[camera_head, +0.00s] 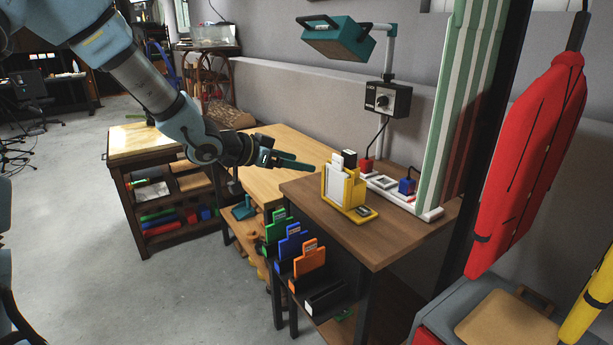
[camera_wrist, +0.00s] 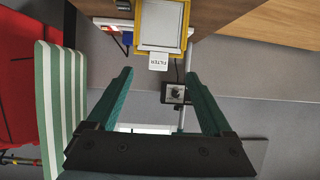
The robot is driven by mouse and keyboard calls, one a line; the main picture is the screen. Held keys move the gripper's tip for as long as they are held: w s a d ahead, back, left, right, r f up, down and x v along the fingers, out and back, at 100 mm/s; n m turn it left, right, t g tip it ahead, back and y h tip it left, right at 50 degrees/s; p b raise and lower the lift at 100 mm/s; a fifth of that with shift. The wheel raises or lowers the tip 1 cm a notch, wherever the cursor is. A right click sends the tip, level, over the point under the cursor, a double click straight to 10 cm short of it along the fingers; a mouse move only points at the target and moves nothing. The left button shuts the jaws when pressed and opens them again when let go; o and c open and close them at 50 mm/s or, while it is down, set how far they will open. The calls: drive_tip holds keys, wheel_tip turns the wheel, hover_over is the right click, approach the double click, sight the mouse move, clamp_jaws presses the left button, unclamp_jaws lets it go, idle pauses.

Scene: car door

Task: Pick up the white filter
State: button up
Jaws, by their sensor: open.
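The white filter (camera_head: 338,187) is a white panel standing upright in a yellow holder (camera_head: 357,190) on the wooden bench. Its white tab sticks up above the holder. In the wrist view the filter (camera_wrist: 160,24) shows at the top centre, framed in yellow, with its tab marked "FILTER" pointing toward my gripper. My gripper (camera_head: 308,166) has teal fingers. It is open and empty, left of the filter and apart from it in the head view. In the wrist view the two fingers (camera_wrist: 160,73) spread to either side of the tab, with nothing between them.
Green, blue and orange tabbed pieces (camera_head: 310,258) sit in a black rack at the bench front. A black piece (camera_head: 350,158) stands beside the filter's tab. Behind are a teal lamp (camera_head: 338,38), a control box (camera_head: 388,99) and a striped green panel (camera_head: 460,110).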

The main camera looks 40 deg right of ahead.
approach(336, 161)
drive_tip(key=d+f, duration=0.2)
drive_tip(key=shift+m+g, duration=0.3)
drive_tip(key=shift+g, duration=0.1)
drive_tip(key=shift+d+r+p+x, duration=0.15)
drive_tip(key=shift+p+x, duration=0.2)
drive_tip(key=shift+x, duration=0.55)
drive_tip(key=shift+r+p+x, duration=0.15)
drive_tip(key=shift+p+x, duration=0.15)
drive_tip(key=shift+x, duration=0.6)
drive_tip(key=shift+d+r+p+x, duration=0.15)
drive_tip(key=shift+p+x, duration=0.2)
drive_tip(key=shift+x, duration=0.6)
drive_tip(key=shift+w+a, duration=0.1)
drive_tip(key=shift+w, duration=0.05)
drive_tip(key=shift+c, duration=0.2)
clamp_jaws()
drive_tip(key=shift+h, duration=0.3)
